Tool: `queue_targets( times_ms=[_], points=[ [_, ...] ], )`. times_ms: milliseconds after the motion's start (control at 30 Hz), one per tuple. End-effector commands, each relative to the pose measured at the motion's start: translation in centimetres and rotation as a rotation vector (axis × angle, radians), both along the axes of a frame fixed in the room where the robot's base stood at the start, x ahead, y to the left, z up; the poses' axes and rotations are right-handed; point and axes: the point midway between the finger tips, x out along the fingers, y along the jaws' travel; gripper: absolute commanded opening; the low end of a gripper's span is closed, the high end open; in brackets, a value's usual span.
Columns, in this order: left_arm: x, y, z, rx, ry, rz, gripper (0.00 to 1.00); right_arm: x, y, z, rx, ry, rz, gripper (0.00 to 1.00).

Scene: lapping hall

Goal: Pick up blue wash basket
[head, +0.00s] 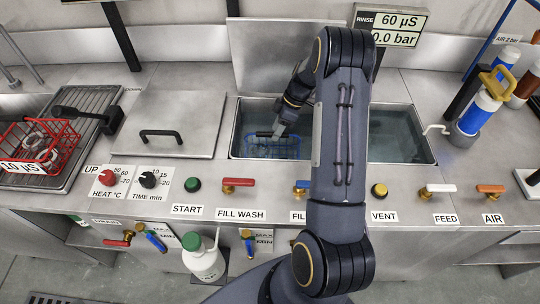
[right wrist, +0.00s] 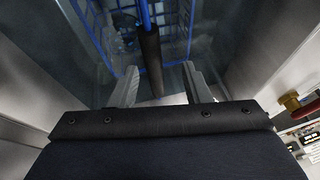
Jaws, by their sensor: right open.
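The blue wash basket (head: 272,150) is a wire basket low in the open, water-filled left tank. Its blue wires (right wrist: 98,30) also show in the right wrist view, along with its handle's dark grip (right wrist: 151,62). My right gripper (head: 278,133) reaches down into the tank above the basket. In the right wrist view, my right gripper (right wrist: 160,86) is open, with its two pale fingers on either side of the dark grip's near end. I cannot tell whether they touch it. My forearm hides part of the tank. My left gripper is not in view.
A red wire basket (head: 40,146) stands on the drainer at the left. A lid with a black handle (head: 160,134) lies left of the tank. Knobs and coloured valves line the front ledge, including a red valve (head: 237,182). A second water-filled tank (head: 400,140) is at the right.

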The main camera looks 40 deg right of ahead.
Motion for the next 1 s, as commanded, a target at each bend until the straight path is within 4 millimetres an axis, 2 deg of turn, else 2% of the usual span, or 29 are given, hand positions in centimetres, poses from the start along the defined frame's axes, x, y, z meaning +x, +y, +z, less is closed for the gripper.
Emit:
queue_targets(
  times_ms=[233, 400, 1000],
  points=[
    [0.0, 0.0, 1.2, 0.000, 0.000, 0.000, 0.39, 1.1, 1.3, -3.0, 0.001, 0.005, 0.002, 0.43],
    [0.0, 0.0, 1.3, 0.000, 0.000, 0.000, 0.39, 1.2, 2.0, -4.7, 0.001, 0.002, 0.000, 0.43],
    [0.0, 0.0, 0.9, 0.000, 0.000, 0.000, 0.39, 1.3, 2.0, -5.0, 0.000, 0.001, -0.002, 0.43]
  ],
)
